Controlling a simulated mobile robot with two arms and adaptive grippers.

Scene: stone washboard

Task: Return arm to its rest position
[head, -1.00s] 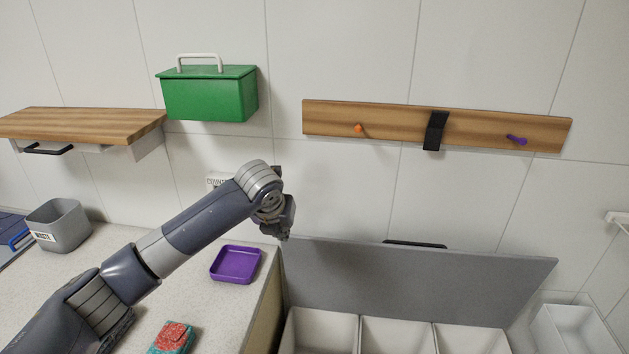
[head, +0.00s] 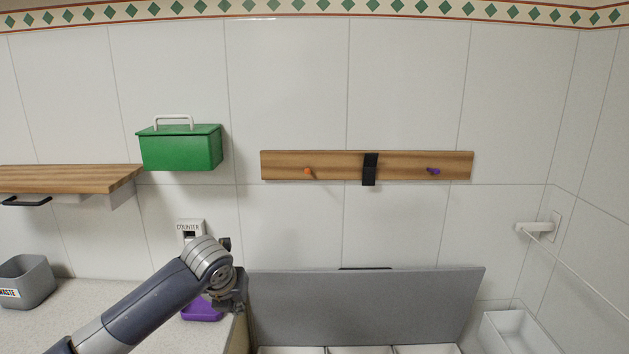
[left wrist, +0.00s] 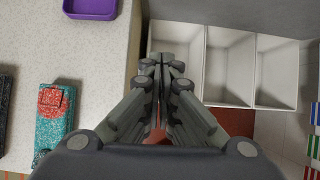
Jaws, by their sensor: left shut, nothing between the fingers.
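My left arm comes in from the lower left in the head view. Its left gripper (head: 236,303) is bent downward near the counter's right end, beside the open grey lid. In the left wrist view the left gripper (left wrist: 161,62) shows its fingers together with nothing between them. My right gripper is in neither view.
A purple tray (head: 201,311) sits on the counter, partly behind my arm. A teal and red item (left wrist: 54,115) lies on the counter. White bins (left wrist: 229,66) stand under the raised grey lid (head: 365,305). A green box (head: 181,150) and wooden rail (head: 330,167) are on the wall.

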